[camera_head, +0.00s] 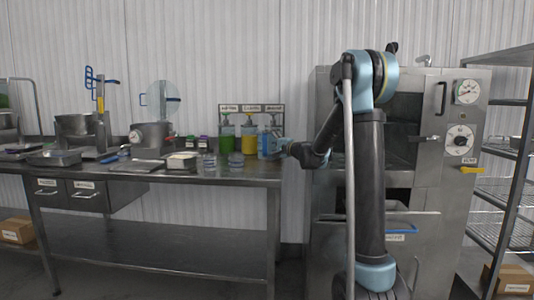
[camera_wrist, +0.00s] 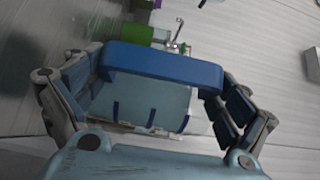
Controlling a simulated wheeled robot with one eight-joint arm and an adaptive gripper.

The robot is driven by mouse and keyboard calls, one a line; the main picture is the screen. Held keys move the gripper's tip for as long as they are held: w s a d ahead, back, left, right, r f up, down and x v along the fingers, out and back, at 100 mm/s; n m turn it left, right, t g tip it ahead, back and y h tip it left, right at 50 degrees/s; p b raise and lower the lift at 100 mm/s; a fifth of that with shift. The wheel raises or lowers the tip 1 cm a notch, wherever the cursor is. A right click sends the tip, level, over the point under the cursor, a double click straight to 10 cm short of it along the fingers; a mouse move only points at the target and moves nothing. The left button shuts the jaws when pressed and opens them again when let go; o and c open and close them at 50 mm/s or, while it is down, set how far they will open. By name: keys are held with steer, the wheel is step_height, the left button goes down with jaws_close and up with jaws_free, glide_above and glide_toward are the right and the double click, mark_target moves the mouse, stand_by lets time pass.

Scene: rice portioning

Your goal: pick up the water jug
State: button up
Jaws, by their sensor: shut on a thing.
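The water jug shows in the wrist view as a pale, see-through blue body (camera_wrist: 150,100) with a thick dark-blue bar across its top. My gripper (camera_wrist: 162,85) has its fingers on the left and right sides of the jug and is shut on it. In the head view the jug (camera_head: 266,143) is a small light-blue shape at the right end of the steel table, with my gripper at its right side. My arm reaches to it from the right. I cannot tell whether the jug's base touches the table.
Green and yellow bottles (camera_head: 249,142) stand under a labelled rack just behind the jug. Clear containers (camera_head: 209,160), a white tub (camera_head: 183,160) and pots (camera_head: 151,135) stand further left on the table (camera_head: 225,178). A steel oven (camera_head: 455,130) stands right, behind my arm.

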mark_target(259, 134)
steer(key=shift+r, duration=2.3)
steer(key=shift+d+r, duration=0.1)
steer(key=shift+w+d, duration=0.2)
steer(key=shift+d, duration=0.35)
steer(key=shift+w+d, duration=0.15)
steer(key=shift+d, duration=0.35)
steer(key=shift+s+a, duration=0.1)
steer(key=shift+s, duration=0.05)
